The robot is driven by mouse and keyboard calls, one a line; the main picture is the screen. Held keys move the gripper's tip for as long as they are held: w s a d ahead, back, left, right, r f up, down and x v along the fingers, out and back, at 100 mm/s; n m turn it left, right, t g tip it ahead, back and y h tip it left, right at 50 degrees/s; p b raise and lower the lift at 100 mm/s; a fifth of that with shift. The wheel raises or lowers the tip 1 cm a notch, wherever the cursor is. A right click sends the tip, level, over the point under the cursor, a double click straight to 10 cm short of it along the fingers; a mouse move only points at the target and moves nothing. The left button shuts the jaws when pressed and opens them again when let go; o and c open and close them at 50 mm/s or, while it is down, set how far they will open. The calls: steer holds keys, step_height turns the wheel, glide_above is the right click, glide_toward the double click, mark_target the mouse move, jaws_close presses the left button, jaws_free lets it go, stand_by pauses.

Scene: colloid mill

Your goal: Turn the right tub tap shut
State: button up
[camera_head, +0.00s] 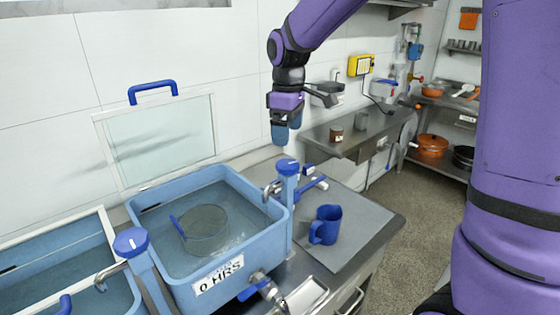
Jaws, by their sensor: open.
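The right tub (277,228) is light blue, holds water and carries a label reading "0 HRS". At its lower front is a metal tap (258,278) with a blue lever (254,291). A blue post with a round blue cap (287,166) and a metal spout (270,190) stands at the tub's right corner. I cannot tell from this view whether either is open or shut; no running stream is clear. My gripper (286,134) is open and empty, fingers down, above the counter behind the tub. It appears apart from everything.
A mesh basket (204,229) sits in the right tub's water. A blue mug (326,225) stands on a grey mat (352,243) to the right. Another tub (112,235) with a blue-capped post (131,241) is at left. A glass lid (160,140) leans against the wall.

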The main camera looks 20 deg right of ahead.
mark_target(288, 164)
step_height(288, 164, down, 9)
steer(key=shift+r, duration=0.1)
stand_by(0.3)
steer(key=c, duration=0.9)
